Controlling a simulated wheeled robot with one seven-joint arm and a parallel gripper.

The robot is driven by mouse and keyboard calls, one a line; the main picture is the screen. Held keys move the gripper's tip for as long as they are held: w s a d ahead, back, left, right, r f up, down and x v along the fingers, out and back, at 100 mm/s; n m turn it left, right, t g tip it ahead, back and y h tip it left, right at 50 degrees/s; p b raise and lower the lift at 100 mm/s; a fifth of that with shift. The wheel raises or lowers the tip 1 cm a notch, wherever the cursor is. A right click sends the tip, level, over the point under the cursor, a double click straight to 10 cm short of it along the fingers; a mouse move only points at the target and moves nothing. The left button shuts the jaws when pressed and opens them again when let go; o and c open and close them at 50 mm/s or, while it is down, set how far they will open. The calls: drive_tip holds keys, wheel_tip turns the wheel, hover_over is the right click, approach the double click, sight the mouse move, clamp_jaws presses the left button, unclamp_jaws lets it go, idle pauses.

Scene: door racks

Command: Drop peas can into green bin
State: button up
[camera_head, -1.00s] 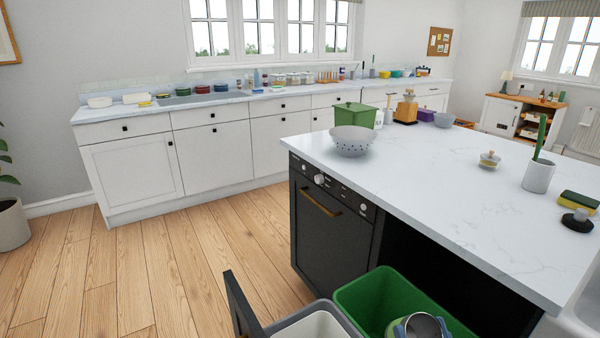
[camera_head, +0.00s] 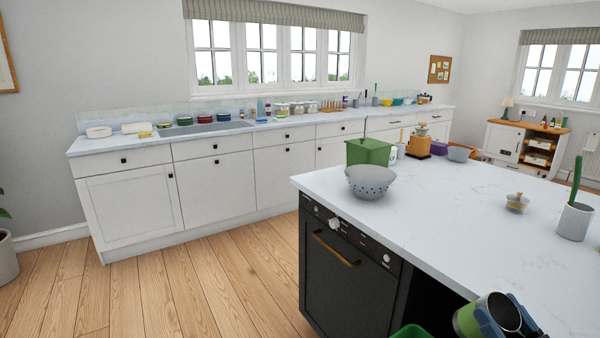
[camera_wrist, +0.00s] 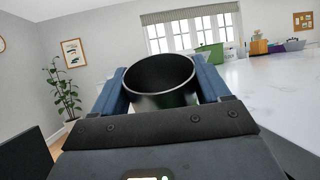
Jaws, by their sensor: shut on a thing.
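The peas can (camera_head: 468,322) has a green side and a dark, hollow-looking round end with a metal rim. It is held between the blue fingers of my gripper (camera_head: 496,322) at the lower right of the head view, in front of the island's edge. In the wrist view the can (camera_wrist: 160,82) sits between both fingers of my gripper (camera_wrist: 160,88), its round end facing the camera. The green bin (camera_head: 412,332) shows only as a small strip of rim at the bottom edge of the head view, left of the can. Its inside is hidden.
The white island top (camera_head: 440,215) spreads beside my gripper, with a grey colander (camera_head: 370,182), a green box (camera_head: 369,151) and a utensil holder (camera_head: 575,221). The dark island cabinet (camera_head: 345,275) stands below. The wooden floor (camera_head: 200,285) is clear at the left.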

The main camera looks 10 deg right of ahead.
drive_tip(key=shift+f+b, duration=0.8)
drive_tip(key=shift+f, duration=1.1)
drive_tip(key=o, duration=1.1)
drive_tip(key=b+v, duration=0.2)
drive_tip(key=v, duration=0.6)
drive_tip(key=shift+b, duration=0.35)
